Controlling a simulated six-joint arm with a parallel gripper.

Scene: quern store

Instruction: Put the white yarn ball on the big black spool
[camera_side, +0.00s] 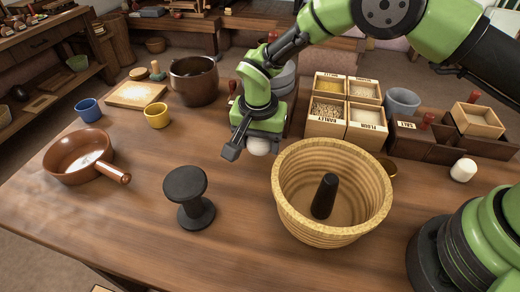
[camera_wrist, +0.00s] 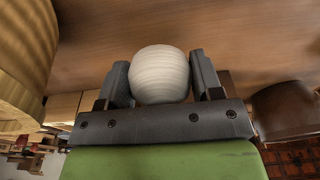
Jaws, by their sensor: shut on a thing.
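The white yarn ball (camera_wrist: 160,74) is between the two dark fingers of my gripper (camera_wrist: 163,80) in the wrist view. In the side view the ball (camera_side: 258,147) shows partly, below my gripper (camera_side: 246,148), held above the table behind the basket. My gripper is shut on it. The big black spool (camera_side: 188,212) stands upright on the table at left of centre, with a flat round top and nothing on it. It is to the left of and nearer the camera than my gripper.
A woven basket (camera_side: 290,205) with a dark upright post (camera_side: 324,196) inside stands right of the spool. A brown pan (camera_side: 66,158) points its handle toward the spool. A yellow cup (camera_side: 157,116) and dark pot (camera_side: 194,88) stand behind. Labelled grain boxes (camera_side: 325,128) are at the back.

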